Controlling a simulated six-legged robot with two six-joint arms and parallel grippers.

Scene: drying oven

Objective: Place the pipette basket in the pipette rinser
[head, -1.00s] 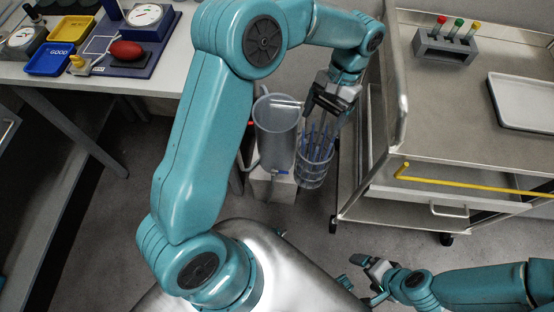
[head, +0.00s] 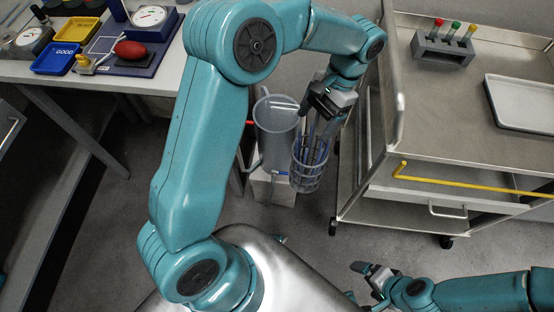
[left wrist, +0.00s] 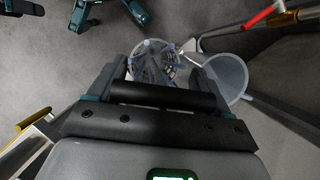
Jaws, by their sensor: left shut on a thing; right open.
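The pipette basket (head: 309,174) is a translucent blue-grey lattice cylinder with several pipettes standing in it. It hangs from my left gripper (head: 328,101), which is shut on its handle above it. The pipette rinser (head: 276,124) is a tall translucent open-topped cylinder on a light block, just left of the basket in the head view. The basket is lower than the rinser's rim and outside it. In the left wrist view the basket (left wrist: 153,62) shows beyond the gripper, with the rinser's round mouth (left wrist: 226,78) to its right. My right gripper (head: 366,276) is open and empty at the lower right.
A steel cart (head: 470,130) with a test-tube rack (head: 442,50) and white tray (head: 525,102) stands close on the right. A yellow bar (head: 470,183) runs along its front. A bench (head: 110,78) with blue and yellow trays is at the left.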

